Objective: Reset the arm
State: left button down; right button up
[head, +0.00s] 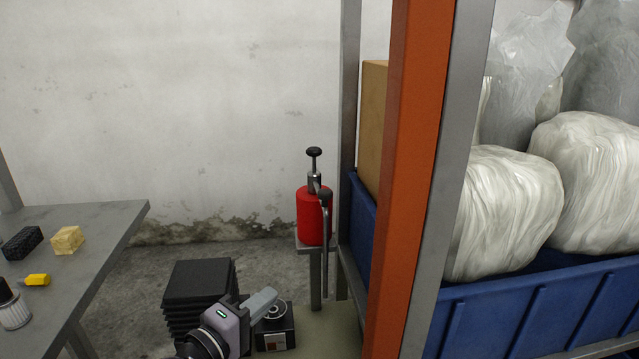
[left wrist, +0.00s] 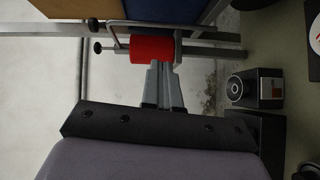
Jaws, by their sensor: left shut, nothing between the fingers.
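My left gripper (head: 268,295) is at the bottom middle of the head view, its grey fingers shut with nothing between them. In the left wrist view its fingers (left wrist: 162,70) are together and point toward the red press. The red press (head: 311,217) has a black knob on top and a grey lever hanging down its front. It stands upright on a small metal stand, beyond and above my gripper in the head view. It also shows in the left wrist view (left wrist: 150,48), lying sideways in the picture. My right gripper is not in view.
A grey table (head: 90,240) at left holds a black block, a yellow block, a small yellow item and a jar. An orange post (head: 415,150) stands before a blue bin (head: 540,310) with wrapped bundles. A black box (left wrist: 255,88) lies near the gripper.

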pick_arm(q)
jog(key=s+a+f+m+g+y+p, duration=0.2)
jog(key=s+f+m, duration=0.4)
jog(key=s, duration=0.5)
jog(key=s+a+f+m+g+y+p, duration=0.2)
jog(key=s+a+f+m+y+p, duration=0.2)
jog(key=s+f+m, duration=0.3)
jog(key=s+a+f, duration=0.1)
jog(key=s+f, duration=0.1)
jog(key=s, duration=0.3)
jog(key=shift+s+a+p, duration=0.15)
jog(key=shift+a+p, duration=0.15)
jog(key=shift+a, duration=0.1)
jog(key=shift+a+f+y, duration=0.1)
jog(key=shift+y, duration=0.2)
